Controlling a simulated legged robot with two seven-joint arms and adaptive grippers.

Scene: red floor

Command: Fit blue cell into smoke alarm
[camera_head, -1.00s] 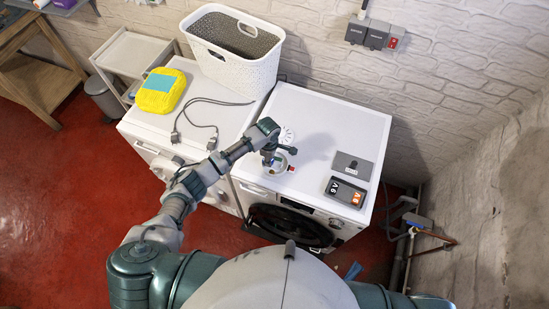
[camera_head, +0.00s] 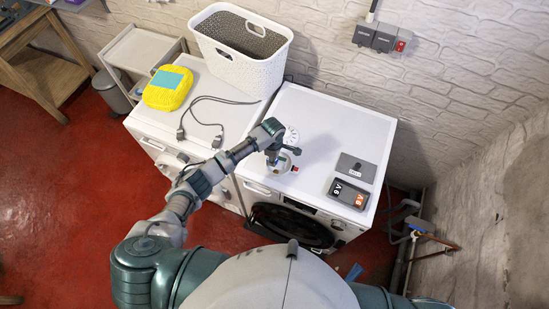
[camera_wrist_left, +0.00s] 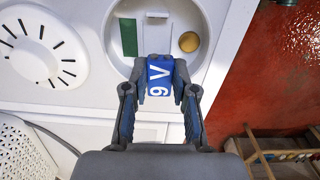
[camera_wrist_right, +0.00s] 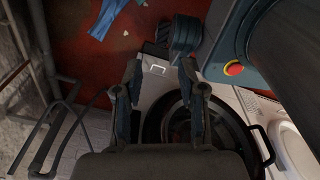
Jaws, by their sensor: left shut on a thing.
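My left gripper (camera_wrist_left: 160,82) is shut on the blue cell (camera_wrist_left: 159,76), which is marked 9 V. It holds the cell at the near rim of the open white smoke alarm (camera_wrist_left: 118,40). I cannot tell whether the cell touches the alarm. A green board (camera_wrist_left: 129,38) and a yellow disc (camera_wrist_left: 189,41) show inside. In the head view the left gripper (camera_head: 275,156) covers part of the alarm (camera_head: 284,169) on the right-hand machine. The slotted white cover (camera_wrist_left: 40,45) lies beside it. My right gripper (camera_wrist_right: 161,88) is open and empty, away from the machine top.
On the machine top (camera_head: 325,120) stand a dark box (camera_head: 348,194) with 9 V markings and a grey box (camera_head: 355,168). A white basket (camera_head: 240,62), a yellow pack (camera_head: 168,90) and a cable (camera_head: 208,123) are on the left-hand machine.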

